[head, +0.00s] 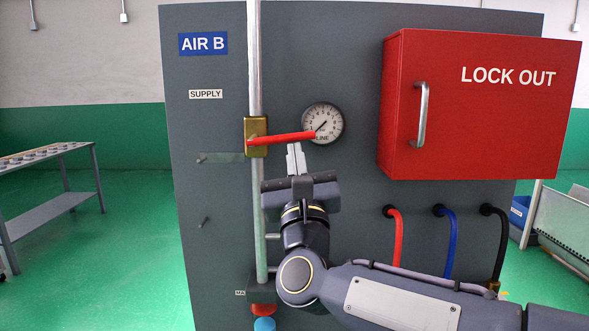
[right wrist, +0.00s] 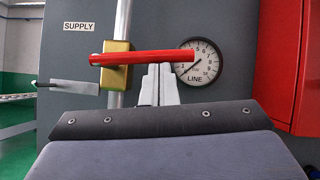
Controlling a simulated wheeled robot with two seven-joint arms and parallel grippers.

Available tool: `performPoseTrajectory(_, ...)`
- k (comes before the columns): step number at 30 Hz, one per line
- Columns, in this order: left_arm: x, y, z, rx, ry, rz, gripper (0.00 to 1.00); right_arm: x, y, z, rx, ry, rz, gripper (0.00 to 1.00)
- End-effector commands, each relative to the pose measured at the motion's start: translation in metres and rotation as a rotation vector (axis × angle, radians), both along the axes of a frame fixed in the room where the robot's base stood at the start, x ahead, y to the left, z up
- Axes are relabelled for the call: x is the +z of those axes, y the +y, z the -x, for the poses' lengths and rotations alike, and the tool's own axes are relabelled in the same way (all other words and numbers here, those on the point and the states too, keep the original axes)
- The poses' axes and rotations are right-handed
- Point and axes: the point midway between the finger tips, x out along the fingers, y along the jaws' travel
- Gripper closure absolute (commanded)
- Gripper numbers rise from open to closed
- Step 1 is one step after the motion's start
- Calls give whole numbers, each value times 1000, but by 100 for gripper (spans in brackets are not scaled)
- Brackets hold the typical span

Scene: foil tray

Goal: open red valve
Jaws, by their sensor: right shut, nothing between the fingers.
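The red valve handle (head: 283,138) sticks out to the right from a brass valve body (head: 256,129) on a vertical pipe (head: 255,60). The handle lies nearly level, across the pipe. My right gripper (head: 294,148) is shut and empty, with its fingertips just under the handle, right of the valve body. In the right wrist view the handle (right wrist: 150,57) passes right above the fingertips (right wrist: 160,68); whether they touch it I cannot tell. My left gripper is in neither view.
A round line gauge (head: 323,123) sits just behind the handle's free end. A red lock out box (head: 480,105) juts from the panel (head: 330,50) on the right. Red, blue and black hoses (head: 447,240) hang below it. A bench (head: 45,190) stands at the left.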

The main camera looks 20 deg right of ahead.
Motion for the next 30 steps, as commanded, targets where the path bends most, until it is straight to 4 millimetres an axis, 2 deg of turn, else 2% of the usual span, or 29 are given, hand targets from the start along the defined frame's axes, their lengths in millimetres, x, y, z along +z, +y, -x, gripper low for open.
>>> performPoseTrajectory(1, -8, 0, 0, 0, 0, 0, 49, 0, -3, 1, -2, 2, 25, 100)
performPoseTrajectory(6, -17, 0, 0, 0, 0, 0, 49, 12, -5, 1, -3, 42, 160, 100)
performPoseTrajectory(14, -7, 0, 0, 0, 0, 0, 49, 37, -4, 1, -3, 113, 400, 100)
performPoseTrajectory(23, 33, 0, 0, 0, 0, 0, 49, 64, 3, -2, -1, 194, 676, 100)
performPoseTrajectory(30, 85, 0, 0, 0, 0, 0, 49, 82, 13, -4, 1, 258, 894, 100)
